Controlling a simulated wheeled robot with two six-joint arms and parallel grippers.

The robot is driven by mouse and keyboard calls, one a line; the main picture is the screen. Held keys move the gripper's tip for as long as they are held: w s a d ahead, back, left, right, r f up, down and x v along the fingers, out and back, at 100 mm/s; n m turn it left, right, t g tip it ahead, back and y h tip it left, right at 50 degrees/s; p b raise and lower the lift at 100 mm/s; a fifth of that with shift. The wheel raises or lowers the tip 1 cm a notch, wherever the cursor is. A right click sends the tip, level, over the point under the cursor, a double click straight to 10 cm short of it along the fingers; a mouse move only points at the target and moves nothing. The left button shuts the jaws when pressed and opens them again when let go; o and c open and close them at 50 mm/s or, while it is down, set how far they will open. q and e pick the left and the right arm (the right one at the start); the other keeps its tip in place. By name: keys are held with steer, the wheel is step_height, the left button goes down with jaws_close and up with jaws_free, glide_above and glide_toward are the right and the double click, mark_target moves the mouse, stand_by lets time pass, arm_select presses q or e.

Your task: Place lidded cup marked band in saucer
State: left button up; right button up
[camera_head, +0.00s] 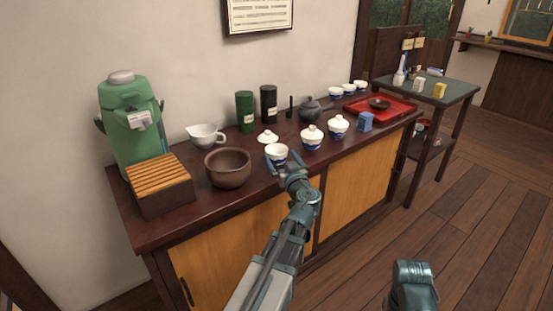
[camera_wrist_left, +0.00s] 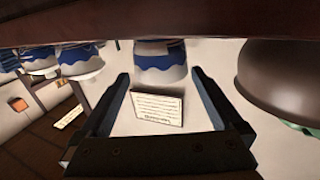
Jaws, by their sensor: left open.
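Two white lidded cups with blue decoration, one (camera_head: 312,139) and another (camera_head: 338,125), stand on the counter. A similar cup (camera_head: 276,153) without its lid stands to their left, with a white lid (camera_head: 267,137) on the counter behind it. My left gripper (camera_head: 283,158) is open at this lidless cup. In the left wrist view, a cup with a blue wavy band (camera_wrist_left: 160,68) is just beyond the open fingertips (camera_wrist_left: 160,77), not gripped. A dark saucer-like dish (camera_head: 379,103) rests on the red tray. My right gripper is not visible.
A brown bowl (camera_head: 228,169) stands left of the lidless cup; it also shows in the wrist view (camera_wrist_left: 285,80). A dark teapot (camera_head: 311,110) and small cups (camera_head: 348,89) are behind.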

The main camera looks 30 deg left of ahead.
mark_target(274, 145)
arm_select(q)
steer(key=x, duration=0.5)
steer(key=shift+f, duration=0.1)
steer(key=c, duration=1.3)
steer(key=shift+o, duration=0.2)
steer(key=shift+r, duration=0.2)
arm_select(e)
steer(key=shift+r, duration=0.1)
